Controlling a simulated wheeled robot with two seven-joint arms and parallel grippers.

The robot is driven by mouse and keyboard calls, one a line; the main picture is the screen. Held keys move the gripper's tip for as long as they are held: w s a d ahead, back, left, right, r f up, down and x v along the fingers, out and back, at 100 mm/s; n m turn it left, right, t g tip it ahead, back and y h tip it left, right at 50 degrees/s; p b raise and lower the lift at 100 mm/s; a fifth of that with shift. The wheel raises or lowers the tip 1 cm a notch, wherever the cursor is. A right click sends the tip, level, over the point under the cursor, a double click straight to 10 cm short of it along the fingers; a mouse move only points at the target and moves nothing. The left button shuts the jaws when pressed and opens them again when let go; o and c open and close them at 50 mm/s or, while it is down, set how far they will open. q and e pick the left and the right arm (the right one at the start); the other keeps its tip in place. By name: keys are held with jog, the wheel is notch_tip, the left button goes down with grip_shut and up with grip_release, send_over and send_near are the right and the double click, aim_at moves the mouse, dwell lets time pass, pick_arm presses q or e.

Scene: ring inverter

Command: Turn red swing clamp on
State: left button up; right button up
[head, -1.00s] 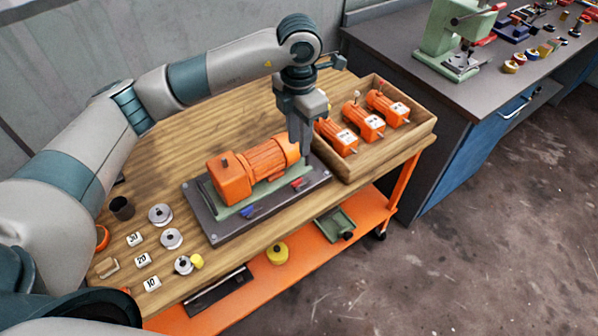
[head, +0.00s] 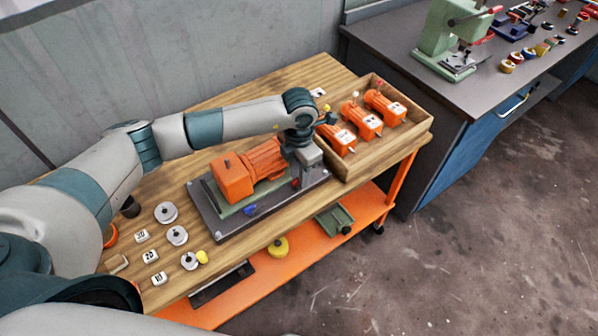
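An orange motor (head: 247,170) is mounted on a dark grey base plate (head: 218,229) on the wooden workbench. The small red swing clamp (head: 295,184) is at the front right of the motor, partly hidden by my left gripper. A blue clamp (head: 250,210) is on the plate's front side, left of the red one. My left gripper (head: 305,182) points down at the motor's right end, right beside the red clamp. I cannot tell whether it touches the clamp, nor whether its fingers are apart. My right gripper is not in view.
A wooden crate (head: 392,147) with 3 orange motors stands right of the plate. Grey discs (head: 177,236), number tags (head: 150,256) and a dark cup (head: 130,207) lie at the left. A grey bench (head: 400,55) with a green press (head: 447,35) stands behind right.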

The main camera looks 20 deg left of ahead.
pick_arm(q)
jog(key=shift+c, duration=0.4)
grip_shut()
